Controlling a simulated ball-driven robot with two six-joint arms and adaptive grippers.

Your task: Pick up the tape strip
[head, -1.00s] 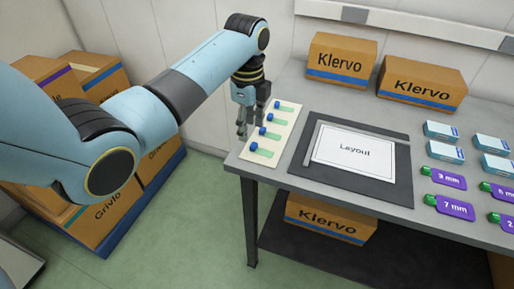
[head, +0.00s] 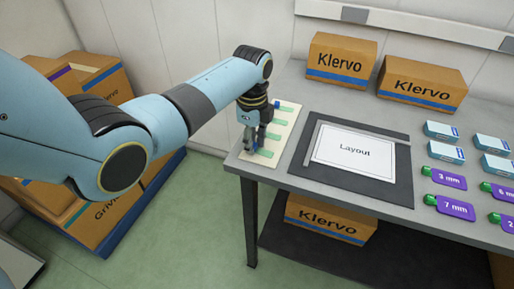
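Several green tape strips with blue ends lie in a row on a cream board at the left end of the table. The nearest strip (head: 265,153) shows its green part. My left gripper (head: 252,147) points down over the board's near left part, with its fingertips at that strip's blue end. The fingers partly hide that end and the strips behind. The view is too small to tell whether the fingers are apart or closed, or touch the strip. The farthest strip (head: 286,109) lies clear at the back of the board. My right gripper is out of view.
A dark mat (head: 400,185) with a "Layout" sheet (head: 353,148) and a grey ruler (head: 365,130) lies right of the board. Small blue-white boxes (head: 441,131) and purple tags (head: 449,179) are farther right. Klervo cartons (head: 340,60) stand at the back.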

